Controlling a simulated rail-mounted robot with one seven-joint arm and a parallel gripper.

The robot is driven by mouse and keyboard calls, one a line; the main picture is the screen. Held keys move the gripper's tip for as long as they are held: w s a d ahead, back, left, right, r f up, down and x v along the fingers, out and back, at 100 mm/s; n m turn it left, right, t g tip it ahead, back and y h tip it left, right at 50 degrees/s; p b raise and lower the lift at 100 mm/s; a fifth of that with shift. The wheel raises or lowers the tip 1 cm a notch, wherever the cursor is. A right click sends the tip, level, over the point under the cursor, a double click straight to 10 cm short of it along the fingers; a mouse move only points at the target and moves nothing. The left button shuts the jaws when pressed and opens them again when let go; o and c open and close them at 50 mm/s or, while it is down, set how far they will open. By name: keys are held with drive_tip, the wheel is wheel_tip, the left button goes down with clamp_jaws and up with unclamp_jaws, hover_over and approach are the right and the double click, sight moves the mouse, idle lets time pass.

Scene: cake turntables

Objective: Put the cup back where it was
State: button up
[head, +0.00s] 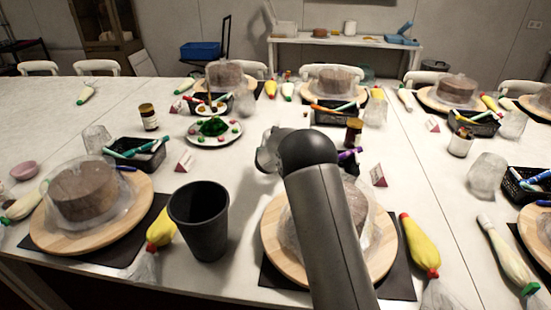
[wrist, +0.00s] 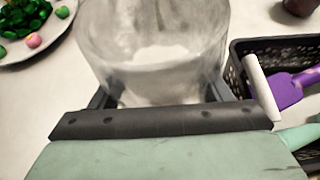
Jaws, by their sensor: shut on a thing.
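A clear, see-through cup (wrist: 155,45) fills the top middle of the wrist view. My gripper (wrist: 162,95) is shut on it, with a dark finger on each side of its lower part. In the head view a part of the cup (head: 266,156) shows left of my arm's dark joint, and the arm hides most of my gripper. I cannot tell whether the cup touches the table.
A black basket (wrist: 240,75) with a purple-handled tool stands close right of the cup. A plate of green and pink sweets (head: 213,130) lies to its left. A tall black tumbler (head: 200,222) and caked turntables (head: 140,210) stand nearer.

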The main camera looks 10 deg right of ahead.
drive_tip(key=shift+f, duration=1.15)
drive_tip(key=shift+f+b, duration=0.2)
drive_tip(key=shift+b, duration=0.1)
drive_tip(key=o, duration=1.1)
drive_tip(key=shift+s, duration=0.1)
drive_tip(key=shift+o, duration=0.2)
drive_tip(key=shift+r+p, duration=0.25)
drive_tip(key=shift+p, duration=0.05)
drive_tip(key=b+v, duration=0.1)
drive_tip(key=v, duration=1.1)
drive_tip(key=shift+b, duration=0.4)
drive_tip(key=shift+f, duration=0.15)
